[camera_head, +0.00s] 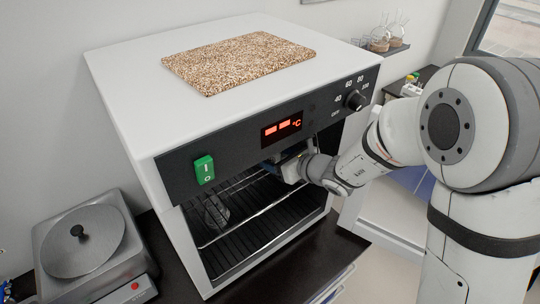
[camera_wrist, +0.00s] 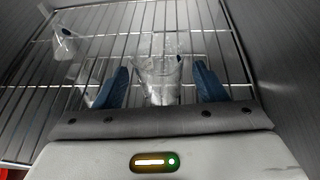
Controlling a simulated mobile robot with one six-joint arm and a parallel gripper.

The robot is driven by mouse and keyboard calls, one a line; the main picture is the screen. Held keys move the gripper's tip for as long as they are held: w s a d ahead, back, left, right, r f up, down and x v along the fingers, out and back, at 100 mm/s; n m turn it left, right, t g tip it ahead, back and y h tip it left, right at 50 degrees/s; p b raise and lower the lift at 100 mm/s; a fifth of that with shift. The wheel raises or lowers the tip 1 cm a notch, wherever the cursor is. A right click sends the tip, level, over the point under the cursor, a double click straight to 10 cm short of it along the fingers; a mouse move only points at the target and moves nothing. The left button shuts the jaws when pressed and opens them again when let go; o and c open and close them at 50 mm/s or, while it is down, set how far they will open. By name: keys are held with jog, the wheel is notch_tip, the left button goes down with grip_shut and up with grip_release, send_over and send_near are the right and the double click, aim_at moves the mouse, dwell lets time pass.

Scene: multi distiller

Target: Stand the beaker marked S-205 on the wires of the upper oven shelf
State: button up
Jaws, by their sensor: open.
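In the wrist view a clear glass beaker (camera_wrist: 160,82) is between the two blue fingers of my gripper (camera_wrist: 161,70), with gaps on both sides; it appears upright on the wires. My gripper is open. It reaches into the top of the oven opening in the head view (camera_head: 288,166), where its fingers are mostly hidden. The wire shelf (camera_wrist: 118,20) lies under the beaker. A second glass vessel (camera_wrist: 66,44) with a dark mark is at the upper left of the wrist view. One glass vessel (camera_head: 216,211) shows inside the oven in the head view. I cannot read S-205 on either.
The white oven (camera_head: 130,95) has its front open, with side walls close around my gripper. A speckled slab (camera_head: 240,62) lies on top. A hotplate (camera_head: 85,245) stands at the left. Flasks (camera_head: 385,38) stand on a wall shelf at the back right.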

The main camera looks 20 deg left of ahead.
jog(key=b+v, duration=0.1)
jog(key=v, duration=0.8)
jog(key=shift+d, duration=0.25)
jog(key=shift+s+r, duration=0.1)
jog(key=shift+s, duration=0.05)
jog(key=s+d+r+n+h, duration=0.1)
jog(key=s+d+n+h, duration=0.3)
jog(key=d+n, duration=0.3)
jog(key=s+d+r+n+h, duration=0.1)
jog(key=s+d+n+h, duration=0.3)
jog(key=d, duration=0.9)
jog(key=s+d+r+n+g+h, duration=0.1)
jog(key=s+d+n+h, duration=0.3)
jog(key=s+d+n, duration=0.3)
jog(key=d+n, duration=0.3)
jog(key=n, duration=0.1)
jog(key=shift+r+n, duration=0.3)
jog(key=shift+n, duration=0.1)
jog(key=shift+d, duration=0.1)
